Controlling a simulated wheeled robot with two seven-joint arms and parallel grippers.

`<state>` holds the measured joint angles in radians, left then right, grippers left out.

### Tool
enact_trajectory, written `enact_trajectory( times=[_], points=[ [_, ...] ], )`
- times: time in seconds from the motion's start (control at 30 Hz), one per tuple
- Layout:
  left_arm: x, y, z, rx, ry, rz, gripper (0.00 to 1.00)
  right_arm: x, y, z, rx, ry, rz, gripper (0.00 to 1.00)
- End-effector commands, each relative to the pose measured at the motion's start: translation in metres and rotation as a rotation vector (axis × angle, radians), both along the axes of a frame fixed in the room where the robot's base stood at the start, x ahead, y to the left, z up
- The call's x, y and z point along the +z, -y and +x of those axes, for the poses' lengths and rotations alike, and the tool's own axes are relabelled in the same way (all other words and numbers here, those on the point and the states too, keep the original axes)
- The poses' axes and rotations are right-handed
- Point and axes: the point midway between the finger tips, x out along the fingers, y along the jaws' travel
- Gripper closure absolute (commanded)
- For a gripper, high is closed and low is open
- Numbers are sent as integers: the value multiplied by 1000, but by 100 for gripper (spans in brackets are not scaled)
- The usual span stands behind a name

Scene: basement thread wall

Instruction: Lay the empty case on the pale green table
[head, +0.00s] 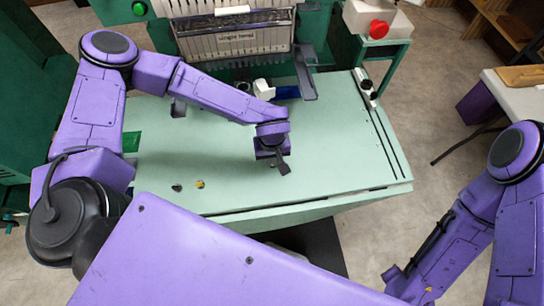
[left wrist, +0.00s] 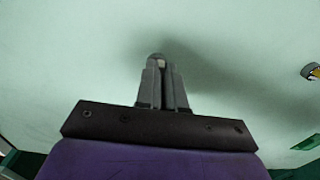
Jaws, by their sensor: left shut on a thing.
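The pale green table (head: 330,150) lies in front of me. My left gripper (head: 284,167) is over its middle right part, fingers pointing down. In the left wrist view the fingers (left wrist: 162,80) are close together, with a small grey rounded piece between their tips. I take this piece to be the empty case (left wrist: 157,57); most of it is hidden by the fingers. The tabletop shows behind it, with a shadow to the right. I cannot tell whether the case touches the table. My right arm shows at the right, but its gripper is out of view.
A small dark piece (head: 177,187) and a small yellow-and-dark piece (head: 200,184) lie near the table's front left. A metal-fronted machine (head: 236,42) stands at the back, with a white part (head: 263,90) before it. Dark rods lie along the right edge. The front middle is clear.

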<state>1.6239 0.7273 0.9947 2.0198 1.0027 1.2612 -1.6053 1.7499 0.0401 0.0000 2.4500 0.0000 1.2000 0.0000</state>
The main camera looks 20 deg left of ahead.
Motion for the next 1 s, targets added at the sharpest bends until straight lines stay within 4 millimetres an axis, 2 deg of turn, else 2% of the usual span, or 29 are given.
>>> enact_trajectory(
  times=[0.3,0.33,0.4,0.7,0.83,1.0],
  points=[
    [-5,1,0,1,2,-1,100,0,0,0,0,0,0,57],
    [-5,1,0,1,2,-1,85,0,0,0,0,0,0,57],
    [-5,1,0,1,2,-1,66,0,0,0,0,0,0,57],
    [-3,1,0,1,2,-1,66,0,0,0,0,0,0,57],
    [15,1,1,0,6,-2,66,-2,0,0,0,0,0,57],
    [59,1,1,1,8,-2,66,-5,0,0,0,0,0,57]
  ],
)
